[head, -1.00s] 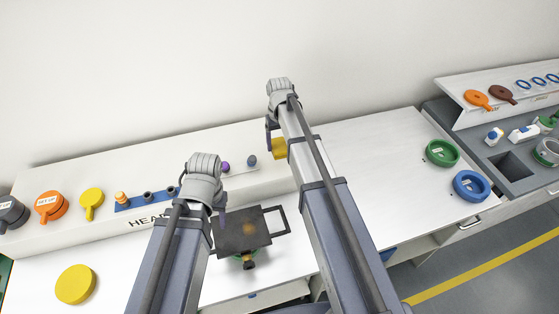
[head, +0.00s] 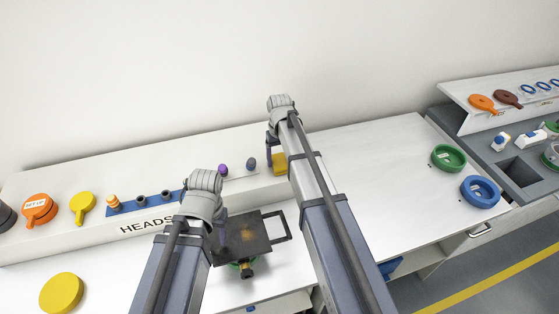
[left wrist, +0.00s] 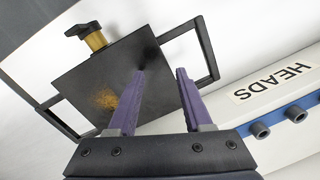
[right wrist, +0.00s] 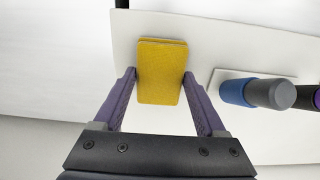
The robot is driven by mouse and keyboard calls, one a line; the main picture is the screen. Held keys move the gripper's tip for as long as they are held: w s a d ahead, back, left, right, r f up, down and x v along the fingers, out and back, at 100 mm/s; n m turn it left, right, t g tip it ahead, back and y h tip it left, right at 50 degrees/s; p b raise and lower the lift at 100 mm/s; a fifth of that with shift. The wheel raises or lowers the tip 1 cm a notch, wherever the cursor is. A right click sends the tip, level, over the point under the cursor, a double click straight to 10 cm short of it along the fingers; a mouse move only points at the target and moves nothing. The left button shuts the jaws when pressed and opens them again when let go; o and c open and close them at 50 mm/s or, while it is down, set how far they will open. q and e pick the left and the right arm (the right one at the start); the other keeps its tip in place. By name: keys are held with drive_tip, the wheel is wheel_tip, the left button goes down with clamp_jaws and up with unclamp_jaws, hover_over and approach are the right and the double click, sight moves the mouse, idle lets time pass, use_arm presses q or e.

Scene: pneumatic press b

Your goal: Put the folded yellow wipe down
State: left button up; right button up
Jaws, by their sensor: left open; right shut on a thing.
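The folded yellow wipe (head: 280,163) is between the fingers of my right gripper (right wrist: 160,75), which is shut on it. It hangs over the right end of the long white shelf (head: 90,235); I cannot tell whether it touches it. In the right wrist view the wipe (right wrist: 161,88) is seen flat, with a folded layer at its far edge. My left gripper (left wrist: 160,74) is open and empty over a dark square plate (left wrist: 120,95) with a rusty-orange smudge. The plate (head: 240,245) has a frame handle on its right side and a brass-and-black knob below.
Purple (head: 223,169) and dark knobs (head: 251,163) stand close left of the wipe on the shelf. The white worktop (head: 370,165) to the right is clear, up to green (head: 447,157) and blue rings (head: 480,190). A yellow disc (head: 61,293) lies at front left.

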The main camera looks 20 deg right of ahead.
sight(280, 161)
use_arm(q)
drive_tip(key=shift+f, duration=0.1)
use_arm(e)
drive_tip(key=shift+f, duration=0.1)
use_arm(q)
drive_tip(key=shift+f, duration=0.15)
use_arm(e)
drive_tip(key=shift+f, duration=0.15)
drive_tip(key=o, duration=1.6)
drive_tip(key=shift+c, duration=0.2)
use_arm(q)
drive_tip(key=shift+r, duration=0.2)
use_arm(e)
drive_tip(key=shift+r, duration=0.2)
use_arm(q)
wheel_tip(280, 161, up, 12)
drive_tip(key=p, duration=1.2)
use_arm(e)
wheel_tip(280, 161, up, 12)
drive_tip(key=s+a+n, duration=0.1)
drive_tip(key=s+a, duration=0.3)
drive_tip(key=s, duration=0.4)
drive_tip(key=s+a+n, duration=0.1)
drive_tip(key=s+a, duration=0.4)
drive_tip(key=s, duration=0.3)
drive_tip(key=s+a+n+h, duration=0.1)
drive_tip(key=s+a, duration=0.3)
drive_tip(key=s, duration=0.4)
drive_tip(key=shift+a, duration=0.15)
